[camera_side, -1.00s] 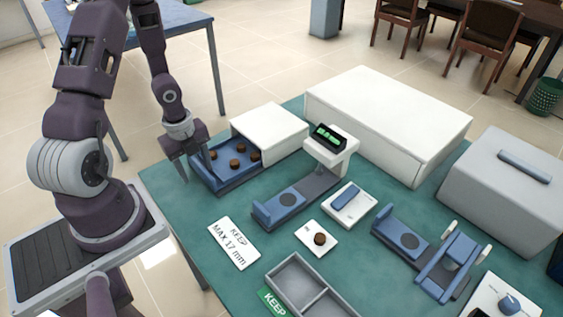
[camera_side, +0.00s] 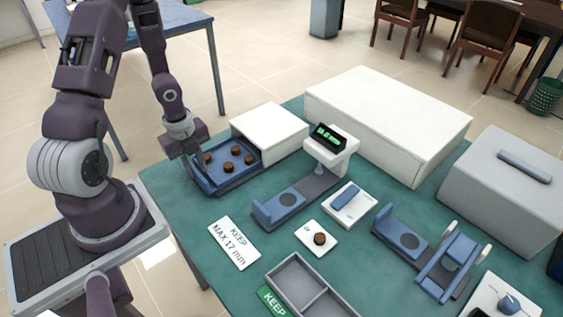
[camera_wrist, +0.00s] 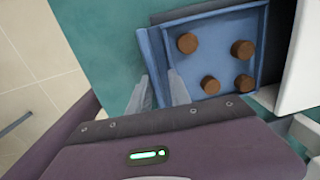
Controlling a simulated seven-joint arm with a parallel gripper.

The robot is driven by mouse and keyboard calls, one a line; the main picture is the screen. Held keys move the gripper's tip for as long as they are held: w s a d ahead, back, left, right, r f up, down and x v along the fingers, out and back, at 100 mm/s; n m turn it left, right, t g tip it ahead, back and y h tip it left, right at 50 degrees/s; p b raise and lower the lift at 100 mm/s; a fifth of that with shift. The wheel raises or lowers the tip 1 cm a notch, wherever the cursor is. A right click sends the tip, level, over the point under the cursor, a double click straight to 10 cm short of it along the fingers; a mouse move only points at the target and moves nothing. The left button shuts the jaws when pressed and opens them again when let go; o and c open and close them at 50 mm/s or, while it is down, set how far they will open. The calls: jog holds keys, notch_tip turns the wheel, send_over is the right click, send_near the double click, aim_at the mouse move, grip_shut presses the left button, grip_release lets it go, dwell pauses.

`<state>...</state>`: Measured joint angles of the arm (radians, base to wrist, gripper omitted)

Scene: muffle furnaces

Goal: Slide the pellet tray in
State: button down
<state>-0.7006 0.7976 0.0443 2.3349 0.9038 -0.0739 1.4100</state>
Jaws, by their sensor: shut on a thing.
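The blue pellet tray (camera_side: 219,178) sits at the mouth of the white housing (camera_side: 270,130), with much of it outside. It carries several brown pellets, and its floor shows between them in the wrist view (camera_wrist: 215,65). My gripper (camera_side: 193,171) is at the tray's outer left end, opposite the housing. In the wrist view my gripper (camera_wrist: 158,92) has its fingers on both sides of the tray's front edge, shut on it. The side view does not show clearly whether the tray is raised.
A "KEEP MAX 17 mm" card (camera_side: 233,243) lies in front. One pellet (camera_side: 320,239) rests on a white pad. A long white box (camera_side: 390,120) is behind. Green mat left of the card is clear.

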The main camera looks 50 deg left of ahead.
aim_at(236, 151)
jog(key=shift+g, duration=0.5)
jog(key=shift+w+f, duration=0.25)
jog(key=shift+w, duration=1.8)
jog(key=shift+w+f, duration=0.25)
jog(key=shift+w, duration=1.8)
jog(key=shift+w+f, duration=0.25)
jog(key=shift+w, duration=1.8)
jog(key=c, duration=1.7)
grip_release()
jog(key=shift+w, duration=0.1)
jog(key=shift+w+r, duration=0.2)
jog(key=shift+r, duration=0.6)
jog(key=shift+w+r, duration=0.15)
jog(key=shift+r, duration=2.6)
